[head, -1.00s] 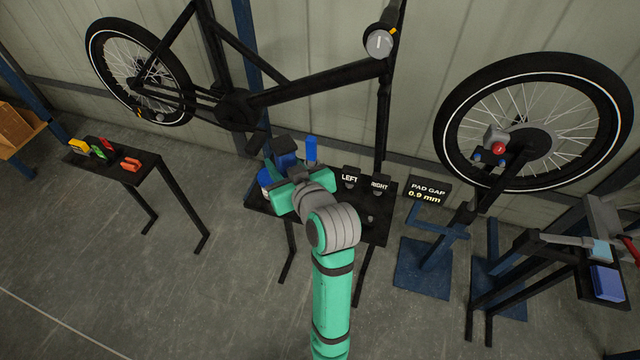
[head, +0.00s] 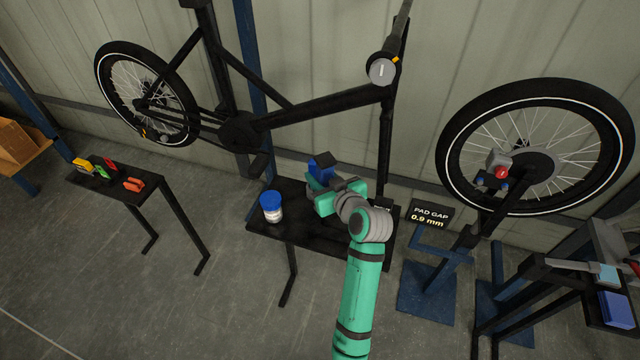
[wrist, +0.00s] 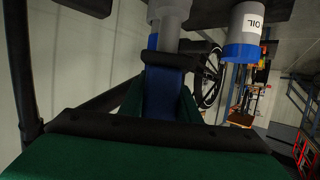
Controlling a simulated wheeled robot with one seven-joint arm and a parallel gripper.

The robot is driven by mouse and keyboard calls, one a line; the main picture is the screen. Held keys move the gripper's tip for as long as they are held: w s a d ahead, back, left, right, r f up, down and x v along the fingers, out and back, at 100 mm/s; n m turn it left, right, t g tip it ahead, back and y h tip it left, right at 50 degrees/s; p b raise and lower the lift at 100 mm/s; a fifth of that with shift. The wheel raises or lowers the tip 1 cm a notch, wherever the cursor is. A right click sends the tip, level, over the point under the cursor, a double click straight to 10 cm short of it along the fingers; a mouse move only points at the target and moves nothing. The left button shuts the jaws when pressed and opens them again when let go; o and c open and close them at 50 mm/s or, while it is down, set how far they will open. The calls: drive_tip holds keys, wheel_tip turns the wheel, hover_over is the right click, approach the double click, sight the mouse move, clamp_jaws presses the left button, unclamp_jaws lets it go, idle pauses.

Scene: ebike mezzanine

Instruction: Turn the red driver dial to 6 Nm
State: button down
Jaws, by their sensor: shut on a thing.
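My gripper (head: 322,181) is over the middle bench and is shut on a blue piece (head: 319,166), which stands up between the jaws. In the wrist view the blue piece (wrist: 163,92) fills the gap between the green jaws, with a grey cylinder (wrist: 174,12) beyond it. I cannot make out a red driver or its dial scale. A red knob (head: 501,172) shows on a grey part by the right wheel, and a small red piece (head: 635,268) shows at the right edge. I cannot tell whether either is the driver dial.
A white oil bottle with a blue cap (head: 272,207) stands on the middle bench (head: 300,235), left of my gripper. A bike frame (head: 310,112) hangs behind. A left bench (head: 150,178) holds coloured pieces. A "PAD GAP 0.9 mm" sign (head: 430,217) stands right.

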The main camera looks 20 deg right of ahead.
drive_tip(key=shift+w+d+f, duration=0.1)
drive_tip(key=shift+f, duration=0.8)
drive_tip(key=shift+w+d+f, duration=0.1)
drive_tip(key=shift+f, duration=0.8)
drive_tip(key=shift+f, duration=0.15)
drive_tip(key=c, duration=1.3)
unclamp_jaws()
drive_tip(key=shift+c, duration=0.2)
